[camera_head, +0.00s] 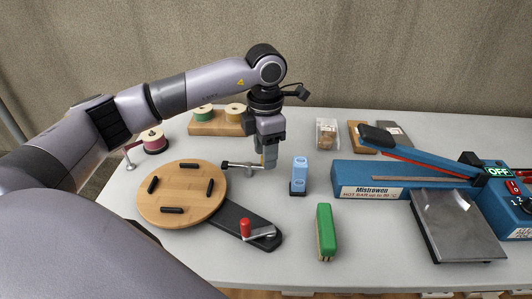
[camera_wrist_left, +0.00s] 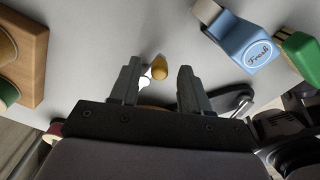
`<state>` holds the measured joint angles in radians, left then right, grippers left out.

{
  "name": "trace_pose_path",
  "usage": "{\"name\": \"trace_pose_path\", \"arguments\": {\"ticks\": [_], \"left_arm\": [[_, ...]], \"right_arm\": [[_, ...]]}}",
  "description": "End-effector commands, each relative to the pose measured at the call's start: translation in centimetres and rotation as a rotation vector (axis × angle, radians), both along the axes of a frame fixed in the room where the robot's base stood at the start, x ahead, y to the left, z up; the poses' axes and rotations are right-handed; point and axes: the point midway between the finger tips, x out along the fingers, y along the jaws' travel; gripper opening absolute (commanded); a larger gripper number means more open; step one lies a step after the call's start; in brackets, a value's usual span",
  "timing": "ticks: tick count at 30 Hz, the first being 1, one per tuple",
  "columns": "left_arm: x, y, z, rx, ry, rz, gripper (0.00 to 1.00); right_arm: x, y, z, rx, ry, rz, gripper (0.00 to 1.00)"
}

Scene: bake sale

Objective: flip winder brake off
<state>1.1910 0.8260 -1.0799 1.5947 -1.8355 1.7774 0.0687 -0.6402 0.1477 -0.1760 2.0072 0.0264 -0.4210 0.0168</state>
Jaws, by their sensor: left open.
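The winder has a round wooden disc (camera_head: 181,194) with black pegs and a dark base arm (camera_head: 232,219) carrying a red-knobbed crank (camera_head: 258,232). My left gripper (camera_head: 268,163) points down at the lever's right end. In the left wrist view, its fingers (camera_wrist_left: 158,70) are open, with a tan rounded knob (camera_wrist_left: 159,69) and a pale metal piece showing between them. I cannot tell whether the fingers touch the knob. My right gripper is in neither view.
A blue stamp (camera_head: 299,173) stands close right of the gripper, with a green-handled block (camera_head: 326,231) nearer. A blue heat sealer (camera_head: 380,188) fills the right. A wooden spool rack (camera_head: 217,126) and a pink spool (camera_head: 154,141) sit behind the disc.

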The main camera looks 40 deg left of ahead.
Motion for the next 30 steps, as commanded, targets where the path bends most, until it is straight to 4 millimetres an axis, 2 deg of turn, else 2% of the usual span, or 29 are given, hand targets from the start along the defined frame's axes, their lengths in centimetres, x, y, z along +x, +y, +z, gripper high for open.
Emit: {"name": "trace_pose_path", "arguments": {"ticks": [3,11,12,16,30], "left_arm": [[-0.01,0.03,-0.93,0.0,0.0,0.0,0.46],[0.01,0.02,-1.15,-0.001,-0.001,0.0,0.46],[0.01,0.02,-1.14,-0.001,-0.001,0.0,0.43],[0.01,0.01,-1.13,-0.001,-0.001,0.0,0.01],[-0.33,-0.18,-1.1,-0.001,0.0,-0.098,0.0]], "right_arm": [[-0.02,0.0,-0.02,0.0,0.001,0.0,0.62],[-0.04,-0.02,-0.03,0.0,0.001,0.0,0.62],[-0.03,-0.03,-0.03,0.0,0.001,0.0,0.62],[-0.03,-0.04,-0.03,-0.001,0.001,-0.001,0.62],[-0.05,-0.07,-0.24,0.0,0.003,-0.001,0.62]]}}
